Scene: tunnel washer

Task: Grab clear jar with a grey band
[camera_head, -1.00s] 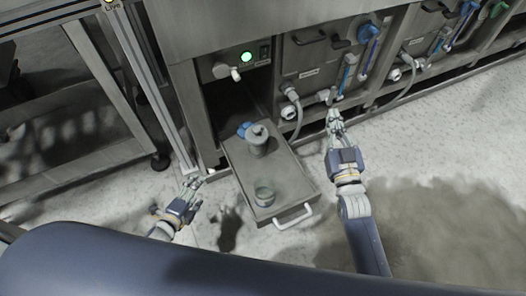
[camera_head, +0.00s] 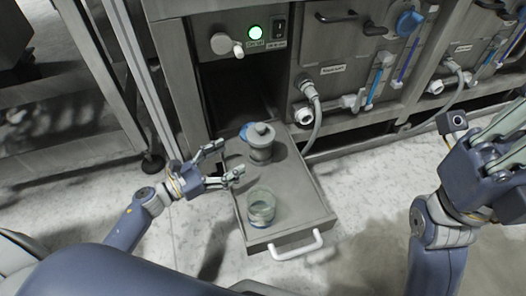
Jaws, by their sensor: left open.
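The clear jar with a grey band (camera_head: 261,208) stands upright near the front of the pulled-out drawer (camera_head: 299,221). Its top looks open. My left gripper (camera_head: 230,160) is open and empty. It is over the drawer's left edge, behind and to the left of the jar, apart from it. Its fingers point right, towards a grey lidded canister. My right gripper (camera_head: 510,138) is at the right edge of the view, far from the jar. Its fingertips are partly cut off by the frame, so its opening does not show clearly.
The grey lidded canister (camera_head: 261,143) stands behind the jar in the drawer, with a blue item (camera_head: 245,131) partly hidden behind it. A white handle (camera_head: 296,245) is on the drawer front. The machine panel (camera_head: 352,60) with hoses rises behind. Right of the drawer, the floor is clear.

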